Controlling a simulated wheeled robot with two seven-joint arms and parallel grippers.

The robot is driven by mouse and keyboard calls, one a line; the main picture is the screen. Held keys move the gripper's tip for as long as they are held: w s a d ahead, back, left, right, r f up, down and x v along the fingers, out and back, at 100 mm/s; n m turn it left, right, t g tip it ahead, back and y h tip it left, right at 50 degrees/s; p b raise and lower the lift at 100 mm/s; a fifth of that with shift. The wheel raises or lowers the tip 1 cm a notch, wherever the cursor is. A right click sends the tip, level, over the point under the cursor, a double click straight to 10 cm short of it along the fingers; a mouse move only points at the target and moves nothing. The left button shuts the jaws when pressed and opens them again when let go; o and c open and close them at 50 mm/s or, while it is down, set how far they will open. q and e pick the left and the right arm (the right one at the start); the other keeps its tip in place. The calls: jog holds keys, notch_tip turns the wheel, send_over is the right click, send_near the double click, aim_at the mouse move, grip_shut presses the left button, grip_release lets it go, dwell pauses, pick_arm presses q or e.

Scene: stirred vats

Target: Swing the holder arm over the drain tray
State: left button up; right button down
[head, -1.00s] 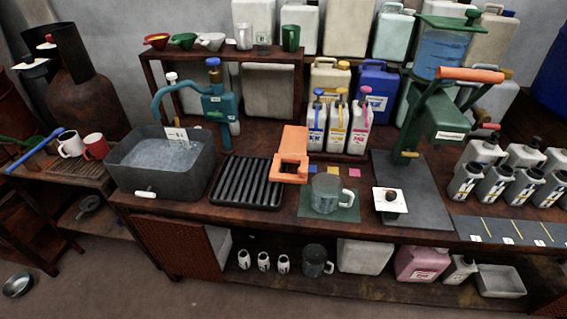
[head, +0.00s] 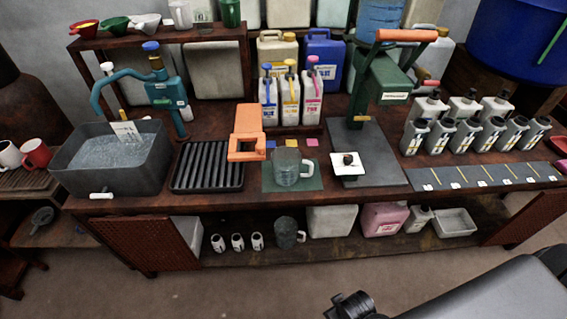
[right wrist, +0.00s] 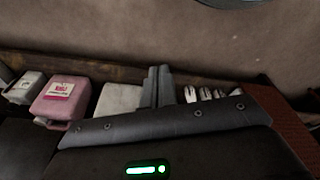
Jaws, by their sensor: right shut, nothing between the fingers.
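The orange piece (head: 246,134), which looks like the holder arm, has a flat body and a squarish open end toward the front. It stands between the drain tray and the clear mug, its open end by the tray's right edge; its mount is hidden. The black ribbed drain tray (head: 207,167) lies on the bench right of the grey basin. My right gripper (head: 336,305) is low at the bottom of the head view, in front of the bench and well away from the orange piece. In the right wrist view its fingers (right wrist: 158,75) are together and empty. My left gripper is out of view.
A clear mug (head: 287,168) stands on a green mat just right of the orange piece. The teal pump (head: 158,88) and grey basin (head: 108,160) are left of the tray. Three small jugs (head: 290,97) stand behind. The green press (head: 382,88) is farther right.

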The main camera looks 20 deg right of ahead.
jog(key=w+r+t, duration=0.1)
jog(key=w+r, duration=0.1)
jog(key=r, duration=0.7)
jog(key=w+r+t, duration=0.1)
jog(key=w+r, duration=0.2)
jog(key=r, duration=0.5)
jog(key=w+a+r+n+t+y, duration=0.1)
jog(key=w+r+n+t+y, duration=0.3)
jog(key=w, duration=0.6)
jog(key=w+r+n+t+y, duration=0.25)
jog(key=w+r, duration=0.35)
jog(key=w, duration=0.4)
jog(key=w+d+r+n+g+y, duration=0.1)
jog(key=w+d+r+y, duration=0.1)
jog(key=r+y, duration=0.2)
jog(key=w+d+r+n+g+y, duration=0.1)
jog(key=w+d+r+n+y, duration=0.1)
jog(key=r+y, duration=0.3)
notch_tip(320, 180, up, 3)
jog(key=shift+w+d+f, duration=0.1)
jog(key=shift+w+d, duration=0.6)
jog(key=shift+w, duration=0.15)
jog(key=shift+n, duration=0.25)
jog(key=p+x, duration=0.4)
jog(key=x, duration=1)
jog(key=shift+s+a+f, duration=0.1)
jog(key=shift+s+a, duration=0.05)
jog(key=shift+a, duration=0.05)
